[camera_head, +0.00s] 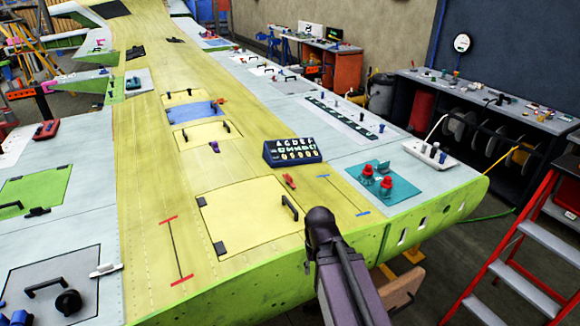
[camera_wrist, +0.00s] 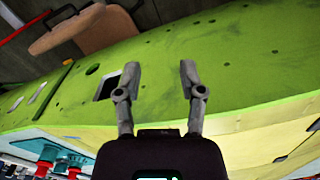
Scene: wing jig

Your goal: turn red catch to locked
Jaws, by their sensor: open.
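A small red catch (camera_head: 289,181) lies on the yellow wing skin, just off the far right corner of a pale yellow panel (camera_head: 245,222) with a black handle. Another small red piece (camera_head: 221,101) sits by the blue panel (camera_head: 190,111) farther back. Both are too small to read their setting. My gripper (camera_wrist: 160,72) is open and empty in the wrist view, in front of the green wing edge (camera_wrist: 235,65). In the head view my arm rises at the near wing edge and hides the gripper's fingers. The red catch cannot be made out in the wrist view.
A dark blue box with labelled buttons (camera_head: 292,150) stands behind the red catch. Two red knobs (camera_head: 387,184) stand on a teal plate (camera_head: 400,190) to the right. A red stepladder (camera_head: 515,235) is beside the wing. The yellow skin around the catch is mostly clear.

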